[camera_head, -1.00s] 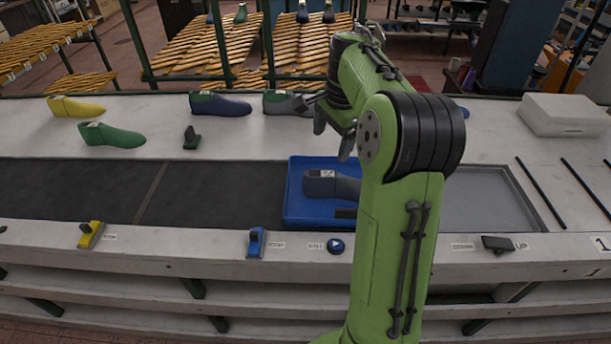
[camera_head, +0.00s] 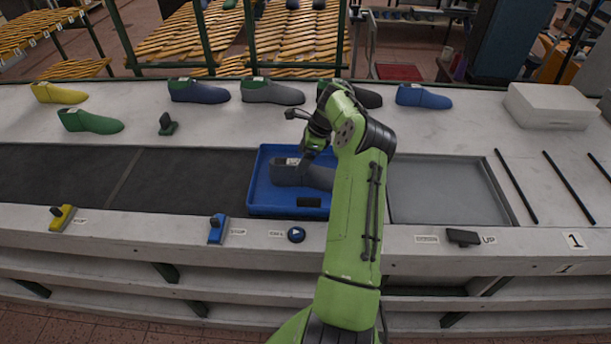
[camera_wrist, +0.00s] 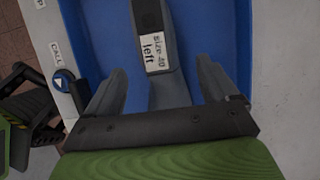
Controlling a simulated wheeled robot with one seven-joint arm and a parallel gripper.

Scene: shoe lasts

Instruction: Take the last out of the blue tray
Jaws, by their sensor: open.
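A grey last (camera_head: 288,172) lies in the blue tray (camera_head: 257,190) on the conveyor, partly hidden behind my arm in the head view. In the wrist view the last (camera_wrist: 172,88) runs between my two fingers, with a white label reading "Size 40 left" on top. My gripper (camera_wrist: 165,88) is open, with one finger on each side of the last and a visible gap to each. The blue floor of the tray (camera_wrist: 215,40) shows around the last. In the head view my gripper (camera_head: 300,135) is above the tray, and its fingertips are hard to make out.
Several other lasts, among them a green one (camera_head: 90,121) and a blue one (camera_head: 424,97), stand along the back ledge. A white box (camera_head: 550,105) is at the right. A grey recessed plate (camera_head: 445,190) is empty. A blue STOP lever (camera_head: 217,228) and a call button (camera_head: 296,235) line the front edge.

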